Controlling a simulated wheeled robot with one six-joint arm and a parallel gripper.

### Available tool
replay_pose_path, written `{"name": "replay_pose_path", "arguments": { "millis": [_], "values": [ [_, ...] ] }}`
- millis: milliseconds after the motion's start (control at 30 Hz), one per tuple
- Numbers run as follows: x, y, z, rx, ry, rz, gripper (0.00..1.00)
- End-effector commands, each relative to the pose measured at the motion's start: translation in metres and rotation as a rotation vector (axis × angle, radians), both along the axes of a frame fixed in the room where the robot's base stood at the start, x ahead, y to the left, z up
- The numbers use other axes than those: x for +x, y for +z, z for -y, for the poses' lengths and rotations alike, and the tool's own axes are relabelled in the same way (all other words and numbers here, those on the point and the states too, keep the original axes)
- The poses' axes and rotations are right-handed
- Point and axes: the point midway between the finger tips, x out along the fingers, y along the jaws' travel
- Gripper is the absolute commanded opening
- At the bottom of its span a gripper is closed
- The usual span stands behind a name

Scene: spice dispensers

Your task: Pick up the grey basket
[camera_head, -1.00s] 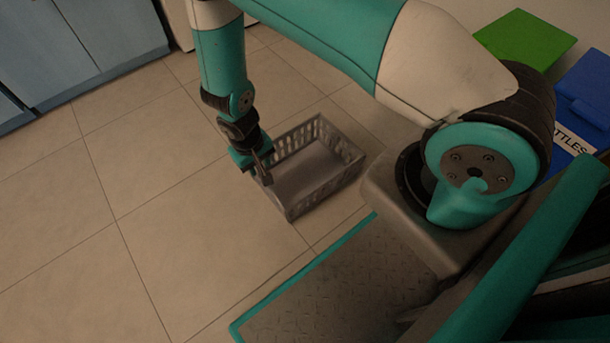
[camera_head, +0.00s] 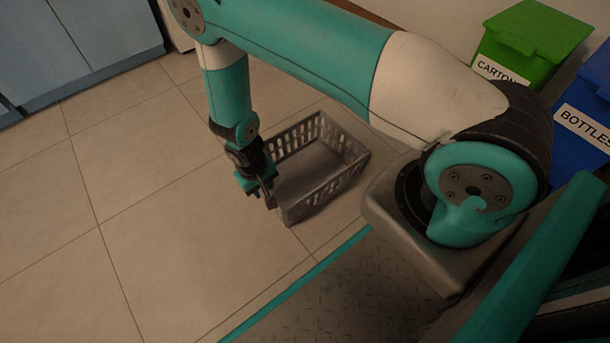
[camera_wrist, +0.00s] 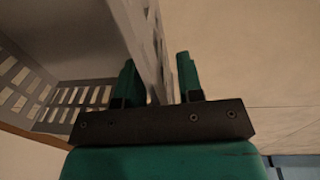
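The grey basket (camera_head: 325,185) stands upright on the tiled floor, with slotted side walls and an empty inside in the head view. My gripper (camera_head: 268,196) points down at its left wall, close to the near left corner, and hides part of that wall. In the wrist view, one basket wall (camera_wrist: 140,40) runs between the two fingers of my gripper (camera_wrist: 160,85). The fingers stand apart, one on the inner side and one on the outer side, with a narrow gap visible beside the right finger. The basket rests on the floor.
A green carton bin (camera_head: 535,40) and a blue bottles bin (camera_head: 585,125) stand at the right, beyond my arm. Blue cabinets (camera_head: 85,40) line the upper left. The tiled floor (camera_head: 150,230) left of the basket is clear.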

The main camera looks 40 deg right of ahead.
Motion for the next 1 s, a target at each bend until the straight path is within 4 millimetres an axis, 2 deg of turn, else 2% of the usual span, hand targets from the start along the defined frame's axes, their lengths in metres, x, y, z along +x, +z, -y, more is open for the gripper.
{"name": "replay_pose_path", "arguments": {
  "millis": [167,300,333,767,867,1000],
  "values": [
    [0.000,0.001,0.000,0.000,0.000,0.000,0.34],
    [0.000,0.001,0.000,0.000,0.000,0.000,0.02],
    [0.000,0.001,0.000,0.000,0.000,0.000,0.00],
    [0.000,0.005,0.000,-0.001,0.000,0.000,0.00],
    [0.000,0.013,0.000,-0.001,0.000,0.000,0.00],
    [0.000,0.035,0.000,-0.001,0.000,0.000,0.00]
  ]
}}
